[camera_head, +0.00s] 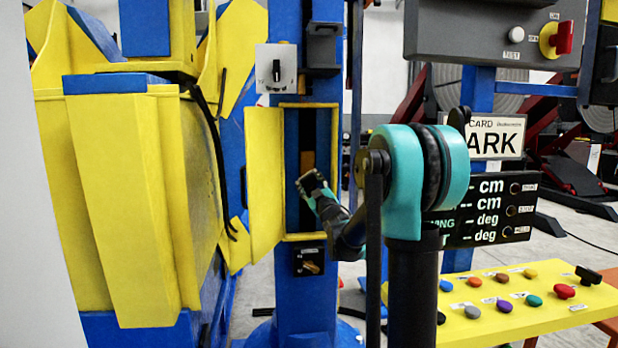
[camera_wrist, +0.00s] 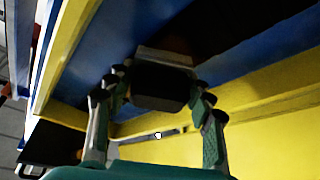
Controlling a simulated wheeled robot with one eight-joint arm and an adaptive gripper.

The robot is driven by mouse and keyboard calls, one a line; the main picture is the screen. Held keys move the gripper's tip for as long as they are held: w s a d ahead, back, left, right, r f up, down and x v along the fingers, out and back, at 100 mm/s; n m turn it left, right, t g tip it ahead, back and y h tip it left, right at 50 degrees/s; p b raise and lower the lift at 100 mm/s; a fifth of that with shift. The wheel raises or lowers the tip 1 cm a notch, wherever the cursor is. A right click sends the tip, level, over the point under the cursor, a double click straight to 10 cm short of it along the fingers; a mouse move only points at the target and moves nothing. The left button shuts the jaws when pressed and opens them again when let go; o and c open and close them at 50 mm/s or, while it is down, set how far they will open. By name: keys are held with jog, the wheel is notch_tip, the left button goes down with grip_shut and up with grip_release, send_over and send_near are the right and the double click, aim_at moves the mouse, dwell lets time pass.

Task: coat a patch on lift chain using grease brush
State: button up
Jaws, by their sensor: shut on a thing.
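My gripper (camera_head: 322,196) is at the tall opening in the blue column in the head view. In the wrist view my gripper (camera_wrist: 158,88) has its two fingers on either side of a dark block with a grey edge, taken to be the grease brush (camera_wrist: 163,84). The brush (camera_head: 312,182) is small in the head view, in front of the opening. Inside the opening runs a dark vertical strip, probably the lift chain (camera_head: 307,128), with a brown-orange patch on it above the brush. Whether the brush touches the chain cannot be told. The bristles are not clearly visible.
The opening has a yellow frame (camera_head: 312,238), and a yellow door (camera_head: 264,180) stands open on its left. A rotary switch (camera_head: 310,262) is below, another switch plate (camera_head: 277,68) above. A yellow button panel (camera_head: 520,300) and a display (camera_head: 485,212) stand to the right.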

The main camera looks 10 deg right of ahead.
jog(key=shift+f, duration=2.1)
jog(key=shift+s, duration=0.15)
jog(key=shift+s, duration=2.95)
jog(key=s, duration=0.3)
jog(key=shift+w, duration=0.15)
jog(key=w, duration=0.6)
jog(key=shift+w, duration=0.3)
